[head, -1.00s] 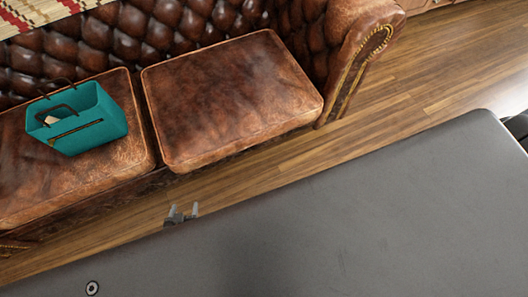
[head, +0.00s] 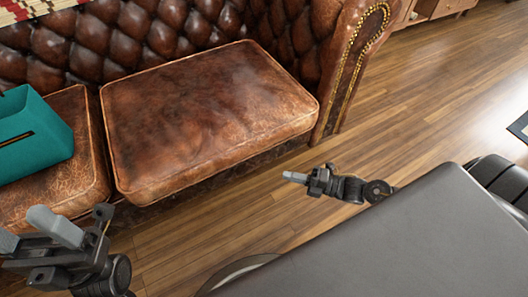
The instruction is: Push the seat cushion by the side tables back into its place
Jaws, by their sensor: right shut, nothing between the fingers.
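The brown leather seat cushion (head: 205,115) lies flat on the tufted sofa, at the centre of the head view. Its front left corner sticks out a little past the neighbouring left cushion (head: 75,150), with a narrow dark gap between them. My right gripper (head: 287,176) is shut and empty, in front of the sofa, below the cushion's right front edge in the picture and apart from it. My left gripper (head: 20,225) is at the lower left, in front of the left cushion, its two grey fingers apart with nothing between them. No side tables show.
A teal bag (head: 32,134) stands on the left cushion. The sofa's rolled armrest (head: 345,65) with brass studs bounds the cushion on the right. Wooden floor (head: 420,110) is clear right of the sofa. A wooden cabinet (head: 430,10) stands at the top right.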

